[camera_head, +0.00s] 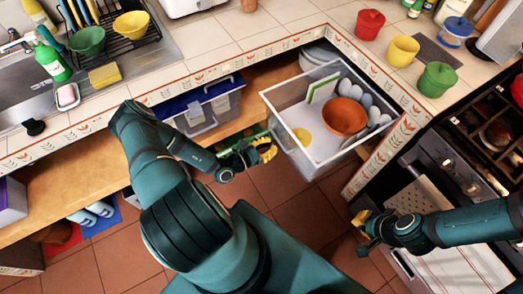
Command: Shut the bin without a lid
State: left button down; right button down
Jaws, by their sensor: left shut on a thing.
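The bin without a lid (303,101) is a clear, pale-walled open bin, pulled out from under the tiled counter and jutting over the floor. It holds an orange bowl (344,116), several pale cups or plates, a green-edged board and a yellow item. My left gripper (267,149) is at the bin's outer left side, shut on its handle; the exact contact is small and partly hidden. My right gripper (362,222) is low on the right, over the floor and apart from the bin, its opening unclear.
A bin with a blue lid (203,96) sits on the wooden shelf (88,197) to the left. A counter leg panel (372,168) and an oven (440,160) stand right of the open bin. Bowls and pots stand on the counter. The tiled floor (310,218) below is clear.

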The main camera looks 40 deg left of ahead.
aim_at(293, 135)
pick_arm(q)
jog(key=x, duration=0.7)
jog(key=shift+b, duration=0.4)
pick_arm(e)
jog(key=shift+s+f, duration=0.15)
jog(key=shift+f, duration=0.35)
